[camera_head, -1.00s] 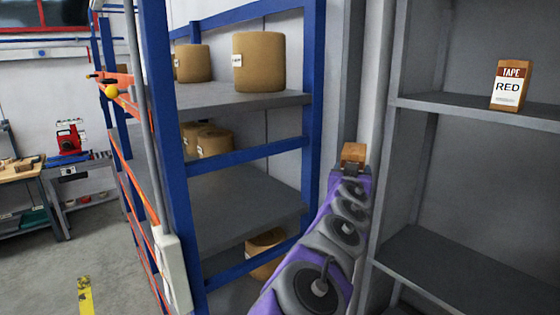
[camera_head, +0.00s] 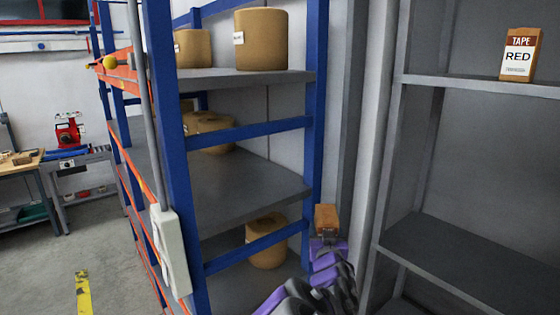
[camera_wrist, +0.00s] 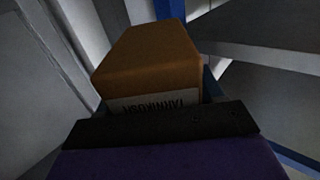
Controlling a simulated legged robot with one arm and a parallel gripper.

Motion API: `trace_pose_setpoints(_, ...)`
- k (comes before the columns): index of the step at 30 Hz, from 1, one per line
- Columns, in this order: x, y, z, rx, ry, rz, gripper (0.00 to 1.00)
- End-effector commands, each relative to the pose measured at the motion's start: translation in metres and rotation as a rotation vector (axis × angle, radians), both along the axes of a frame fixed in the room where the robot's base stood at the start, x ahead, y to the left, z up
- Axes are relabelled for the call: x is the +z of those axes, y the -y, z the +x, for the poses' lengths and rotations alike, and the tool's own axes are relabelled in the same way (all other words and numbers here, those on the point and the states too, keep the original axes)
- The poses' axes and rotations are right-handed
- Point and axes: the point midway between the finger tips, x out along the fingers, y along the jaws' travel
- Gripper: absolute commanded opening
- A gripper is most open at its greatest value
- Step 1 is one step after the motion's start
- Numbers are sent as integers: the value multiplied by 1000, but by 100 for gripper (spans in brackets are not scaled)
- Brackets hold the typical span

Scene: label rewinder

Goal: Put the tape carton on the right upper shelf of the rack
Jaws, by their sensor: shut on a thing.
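My gripper (camera_head: 325,240) is shut on a small brown carton (camera_head: 326,217), low in front of the gap between the blue rack and the grey shelving. In the wrist view the carton (camera_wrist: 150,55) stands above the dark jaw bar, with part of a white label showing; most of its printing is hidden. A carton marked TAPE RED (camera_head: 519,54) stands upright on the upper shelf (camera_head: 470,83) of the grey rack at the right. The held carton is left of that rack and below its upper shelf, apart from it.
The grey rack's lower shelf (camera_head: 460,255) looks empty. The blue rack (camera_head: 172,150) at the left holds several brown rolls (camera_head: 262,40). A grey upright (camera_head: 393,130) stands between my gripper and the grey shelves. Upper-shelf room shows left of the TAPE RED carton.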

Motion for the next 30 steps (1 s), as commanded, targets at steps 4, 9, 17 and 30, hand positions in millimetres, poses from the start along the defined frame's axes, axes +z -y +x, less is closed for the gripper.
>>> trace_pose_setpoints(4,-9,-5,-27,-69,-6,2,22)
trace_pose_setpoints(9,-14,5,-57,-155,-5,2,22)
trace_pose_setpoints(17,-15,15,-83,-229,4,-2,22)
trace_pose_setpoints(30,-15,11,-85,-237,4,-1,22)
